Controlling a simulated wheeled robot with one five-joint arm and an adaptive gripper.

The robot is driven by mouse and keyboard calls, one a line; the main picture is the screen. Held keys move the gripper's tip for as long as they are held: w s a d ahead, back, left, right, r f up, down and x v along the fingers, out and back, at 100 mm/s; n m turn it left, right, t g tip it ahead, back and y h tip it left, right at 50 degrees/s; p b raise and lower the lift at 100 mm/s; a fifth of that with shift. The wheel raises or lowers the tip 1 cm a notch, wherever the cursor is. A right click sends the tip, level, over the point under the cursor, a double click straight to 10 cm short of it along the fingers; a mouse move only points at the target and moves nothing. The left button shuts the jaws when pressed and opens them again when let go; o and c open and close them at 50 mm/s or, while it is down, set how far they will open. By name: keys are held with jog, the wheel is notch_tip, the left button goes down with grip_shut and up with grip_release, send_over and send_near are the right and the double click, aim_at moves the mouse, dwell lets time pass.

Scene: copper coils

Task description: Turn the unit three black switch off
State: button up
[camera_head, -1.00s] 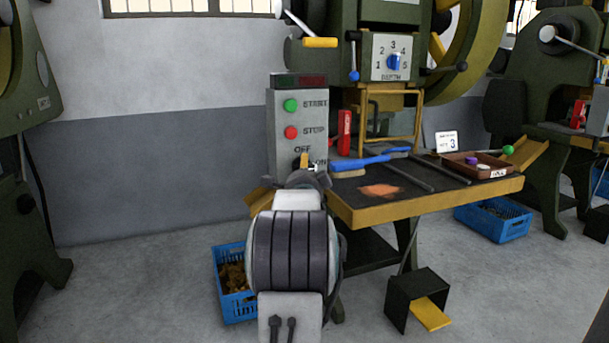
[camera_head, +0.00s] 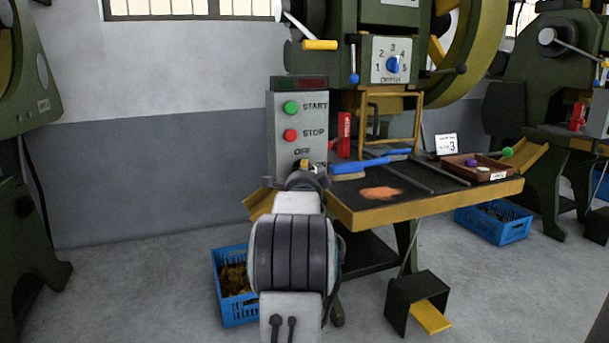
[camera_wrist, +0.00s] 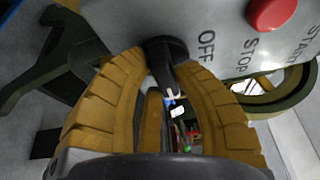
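The black switch (camera_wrist: 165,62) shows in the wrist view on the grey control box, near the OFF label. My gripper (camera_wrist: 164,68) has its two tan fingers on either side of the switch, their tips close against it. In the head view my gripper (camera_head: 304,166) is at the lower part of the control box (camera_head: 283,135), below the START and STOP buttons, and hides the switch there. The ON label is partly covered by my gripper. I cannot tell exactly which label the switch points to. A card with a 3 (camera_head: 446,145) stands on the bench.
The green START button (camera_head: 291,108) and red STOP button (camera_head: 291,135) are above the gripper. A blue crate (camera_head: 237,305) stands on the floor below.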

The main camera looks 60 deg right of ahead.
grip_shut()
jog(key=shift+n+t+h, duration=0.3)
jog(key=shift+n+h, duration=0.3)
jog(key=shift+n, duration=0.9)
jog(key=o, duration=0.7)
grip_release()
jog(key=shift+w, duration=0.1)
jog(key=shift+c, duration=0.2)
jog(key=v, duration=1.2)
